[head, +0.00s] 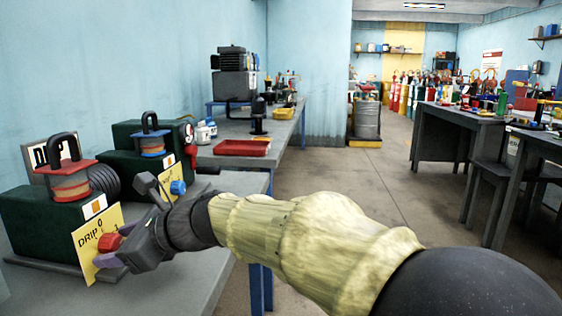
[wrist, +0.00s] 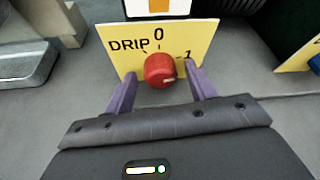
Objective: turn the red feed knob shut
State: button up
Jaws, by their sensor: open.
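The red feed knob (head: 109,242) sits on a yellow plate (head: 84,247) marked DRIP, on the front of a dark green unit (head: 40,228). In the wrist view the knob (wrist: 158,68) has a white pointer line directed to the right, just below the 1 and away from the 0. My gripper (wrist: 160,74) is open, with one purple finger on each side of the knob. Small gaps seem to show between the fingers and the knob. It also reaches the knob from the right in the head view (head: 113,247).
A second green unit (head: 128,137) with a blue knob (head: 178,187) stands just behind and right. A red tray (head: 242,147) and a white can lie farther along the bench. In the wrist view a grey metal block (wrist: 25,65) sits at left.

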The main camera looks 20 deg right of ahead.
jog(key=shift+w+d+r+m+g+p, duration=0.1)
jog(key=shift+r+m+g+p, duration=0.15)
jog(key=shift+m+g+p, duration=0.4)
jog(key=shift+w+f+m+g+y+p, duration=0.15)
jog(key=shift+m+g+y+p, duration=0.4)
jog(key=shift+m, duration=0.7)
jog(key=s+d+r+n+h+p, duration=0.3)
jog(key=d+p, duration=0.5)
jog(key=p, duration=0.3)
jog(key=s+d+r+n+g+h+p, duration=0.1)
jog(key=s+d+r+n+h+p, duration=0.3)
jog(key=d+n+p, duration=0.3)
jog(key=s+d+r+n+g+h+p, duration=0.1)
jog(key=s+d+r+n+h+p, duration=0.2)
jog(key=d+p, duration=0.7)
notch_tip(320, 180, up, 2)
jog(key=s+n+p, duration=0.1)
jog(key=n+p, duration=0.1)
jog(key=p, duration=0.5)
jog(key=shift+s+d+r+h, duration=0.2)
jog(key=shift+d+r+h, duration=0.05)
jog(key=shift+d+h, duration=0.15)
